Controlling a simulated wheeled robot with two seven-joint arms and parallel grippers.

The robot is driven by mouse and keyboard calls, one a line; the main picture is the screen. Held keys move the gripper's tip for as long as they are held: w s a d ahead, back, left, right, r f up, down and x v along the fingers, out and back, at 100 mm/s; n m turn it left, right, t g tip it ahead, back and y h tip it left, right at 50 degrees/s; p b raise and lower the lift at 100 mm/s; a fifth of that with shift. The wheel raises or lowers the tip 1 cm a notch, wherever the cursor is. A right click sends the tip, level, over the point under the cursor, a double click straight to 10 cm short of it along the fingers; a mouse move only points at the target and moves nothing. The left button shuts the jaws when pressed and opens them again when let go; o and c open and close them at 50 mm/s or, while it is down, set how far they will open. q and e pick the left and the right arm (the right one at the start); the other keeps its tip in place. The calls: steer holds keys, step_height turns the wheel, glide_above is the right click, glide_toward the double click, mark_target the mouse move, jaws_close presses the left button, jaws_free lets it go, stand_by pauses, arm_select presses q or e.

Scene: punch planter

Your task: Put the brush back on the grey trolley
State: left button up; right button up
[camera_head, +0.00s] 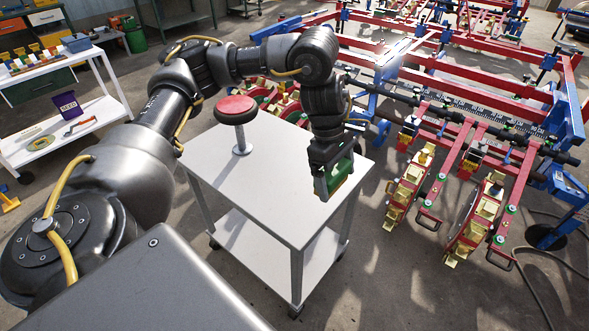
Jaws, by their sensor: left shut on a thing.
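The grey trolley (215,159), with a pale top and a lower shelf, stands in the middle of the view. My left arm reaches over it from the left. My left gripper (331,190) points down at the right part of the trolley top, near its right edge. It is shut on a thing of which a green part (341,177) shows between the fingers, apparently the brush. The gripper hides most of it, and I cannot tell whether it touches the top. My right gripper is not in view.
A red disc on a metal stem (236,110) stands on the trolley's left part. The front of the top is clear. A red and blue planter frame (470,90) fills the right side. A white shelf cart (100,108) stands at left.

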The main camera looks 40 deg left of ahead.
arm_select(q)
steer(key=w+a+f, duration=0.1)
steer(key=a+f, duration=0.2)
steer(key=a, duration=0.1)
steer(key=a+f+b, duration=0.1)
steer(key=a+f, duration=0.1)
steer(key=a, duration=0.2)
steer(key=w+a+f+b, duration=0.1)
steer(key=a+f, duration=0.2)
steer(key=a, duration=0.1)
steer(key=shift+w+a+f, duration=0.2)
steer(key=shift+w+f, duration=0.1)
steer(key=shift+f, duration=0.05)
steer(key=shift+a+f, duration=0.2)
steer(key=shift+a, duration=0.05)
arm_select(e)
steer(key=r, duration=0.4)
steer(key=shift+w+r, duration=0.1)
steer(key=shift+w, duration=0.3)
arm_select(q)
steer(key=f, duration=0.1)
steer(key=f+b, duration=0.1)
steer(key=f, duration=0.1)
steer(key=shift+w+a+f, duration=0.1)
steer(key=shift+a+f, duration=0.1)
steer(key=shift+a, duration=0.2)
steer(key=shift+f, duration=0.25)
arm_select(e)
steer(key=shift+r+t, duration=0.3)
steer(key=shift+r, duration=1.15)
